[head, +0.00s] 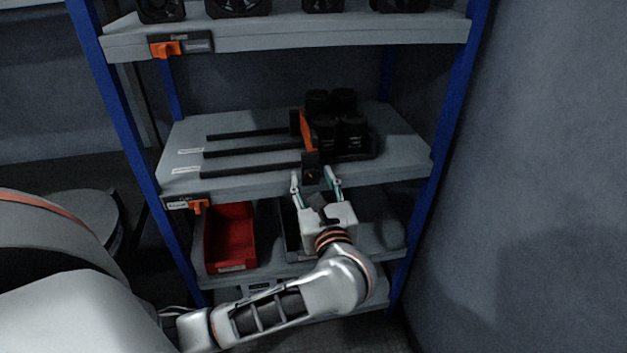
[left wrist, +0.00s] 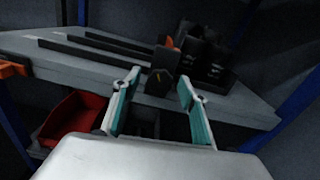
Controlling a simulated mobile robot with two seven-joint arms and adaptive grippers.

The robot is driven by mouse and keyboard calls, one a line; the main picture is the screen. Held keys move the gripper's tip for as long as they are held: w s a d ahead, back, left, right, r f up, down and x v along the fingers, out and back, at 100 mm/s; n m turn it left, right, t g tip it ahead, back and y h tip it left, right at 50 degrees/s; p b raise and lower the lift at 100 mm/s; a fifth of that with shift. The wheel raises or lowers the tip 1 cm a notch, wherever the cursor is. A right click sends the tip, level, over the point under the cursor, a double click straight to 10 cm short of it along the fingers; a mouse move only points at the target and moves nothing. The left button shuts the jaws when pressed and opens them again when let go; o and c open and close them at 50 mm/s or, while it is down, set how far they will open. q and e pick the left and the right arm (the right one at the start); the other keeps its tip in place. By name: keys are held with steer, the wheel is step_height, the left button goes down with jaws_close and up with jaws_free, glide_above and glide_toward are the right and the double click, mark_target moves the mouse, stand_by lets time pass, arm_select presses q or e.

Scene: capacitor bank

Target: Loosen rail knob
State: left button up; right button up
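Three dark rails (head: 255,152) lie on the middle shelf (head: 190,145), and an orange bar (head: 308,130) crosses their right ends. A black block with what looks like a dark knob on its face (head: 312,174) sits at the shelf's front edge. It also shows in the left wrist view (left wrist: 160,83). My left gripper (head: 314,181) is open just in front of this block, its teal-lined fingers spread to either side. In the left wrist view the fingertips (left wrist: 160,77) frame the block, with nothing seen gripped. Whether they touch it cannot be told. My right gripper is not in view.
Black cylinders (head: 340,130) stand in a dark tray right of the orange bar. A red bin (head: 230,237) and a dark bin sit on the shelf below. Orange levers (head: 198,207) hang at shelf fronts. Blue posts (head: 456,105) bound the rack.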

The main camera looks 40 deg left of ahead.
arm_select(q)
steer(key=c, duration=1)
steer(key=shift+r+m+p, duration=0.15)
steer(key=shift+m+p, duration=0.15)
steer(key=shift+m, duration=0.5)
steer(key=o, duration=1.1)
steer(key=shift+o, duration=0.2)
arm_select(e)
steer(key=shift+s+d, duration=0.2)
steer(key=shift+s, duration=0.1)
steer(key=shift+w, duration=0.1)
